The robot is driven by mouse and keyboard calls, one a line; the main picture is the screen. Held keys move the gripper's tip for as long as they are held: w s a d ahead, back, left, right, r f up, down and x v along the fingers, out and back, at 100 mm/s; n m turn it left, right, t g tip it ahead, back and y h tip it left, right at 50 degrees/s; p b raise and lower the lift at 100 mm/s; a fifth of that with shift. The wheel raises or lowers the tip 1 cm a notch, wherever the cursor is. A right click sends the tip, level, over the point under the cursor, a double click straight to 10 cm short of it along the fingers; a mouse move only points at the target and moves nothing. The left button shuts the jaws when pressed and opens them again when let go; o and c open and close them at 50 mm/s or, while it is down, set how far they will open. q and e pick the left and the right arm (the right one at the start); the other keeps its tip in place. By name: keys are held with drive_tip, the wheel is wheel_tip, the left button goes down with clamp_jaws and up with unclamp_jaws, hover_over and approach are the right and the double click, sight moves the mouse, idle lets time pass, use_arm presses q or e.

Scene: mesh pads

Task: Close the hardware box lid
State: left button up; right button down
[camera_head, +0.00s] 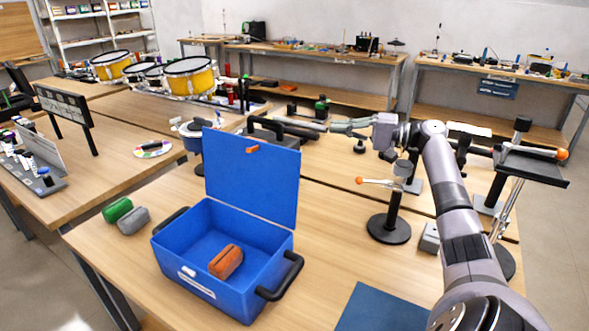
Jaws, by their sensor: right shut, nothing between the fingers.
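The blue hardware box (182,262) stands on the near wooden table with its lid (252,178) raised upright at the back. An orange object (226,262) lies inside the box, and a small orange piece (253,149) is on the lid's inner face. Black handles are on the box's two sides. My right gripper (336,127) is shut and empty, held behind the lid and just right of its top edge. It appears apart from the lid. My left gripper is out of the frame.
A green roll (117,209) and a grey roll (133,220) lie left of the box. A black stand with an orange-tipped rod (389,228) stands to the right. A blue mat (382,311) lies in front. Yellow drums (190,76) stand behind.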

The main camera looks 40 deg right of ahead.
use_arm(q)
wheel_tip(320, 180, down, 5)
drive_tip(key=b, duration=0.3)
use_arm(e)
wheel_tip(320, 180, down, 5)
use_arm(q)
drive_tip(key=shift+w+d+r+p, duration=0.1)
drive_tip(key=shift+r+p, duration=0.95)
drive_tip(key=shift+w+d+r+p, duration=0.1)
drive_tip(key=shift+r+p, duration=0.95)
use_arm(e)
drive_tip(key=w+a, duration=0.7)
drive_tip(key=a, duration=0.2)
drive_tip(key=shift+w, duration=0.15)
drive_tip(key=shift+a+f, duration=0.1)
